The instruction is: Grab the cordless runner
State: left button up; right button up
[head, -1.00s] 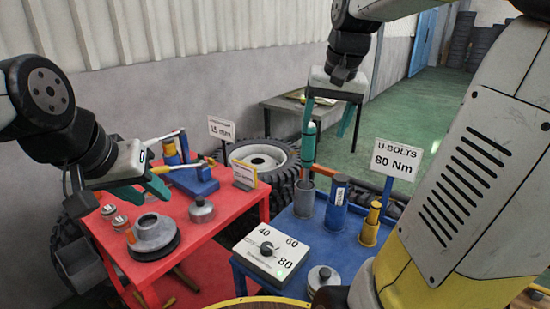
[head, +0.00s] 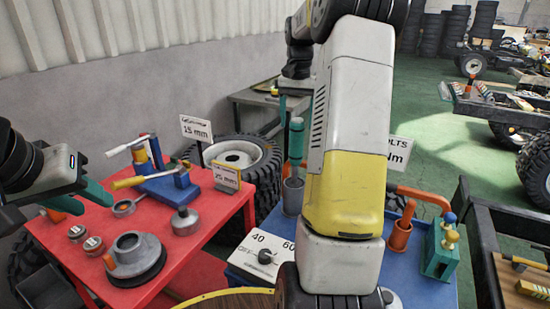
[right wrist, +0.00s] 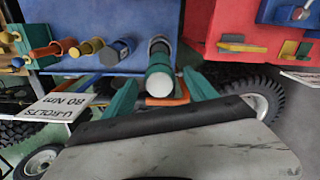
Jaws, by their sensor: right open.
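The cordless runner appears to be the teal upright tool (head: 296,140) standing in a grey cup (head: 292,195) on the blue table. In the right wrist view, its round pale end (right wrist: 160,84) faces the camera. My right gripper (right wrist: 159,75) is open, with one teal finger on each side of the tool. I cannot tell whether the fingers touch it. In the head view, my right arm hides most of that gripper. My left gripper (head: 88,198) is over the left edge of the red table, partly seen side-on, with nothing visible in it.
The red table (head: 205,220) holds a round grey hub (head: 137,253), several small parts and a blue fixture (head: 168,188). The blue table also holds a dial box (head: 262,255), an orange tool (head: 402,230) and a green block (head: 440,250). A tyre (head: 262,165) stands behind.

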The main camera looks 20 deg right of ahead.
aim_at(297, 130)
jog(key=shift+f, duration=2)
grip_shut()
jog(key=shift+r, duration=0.1)
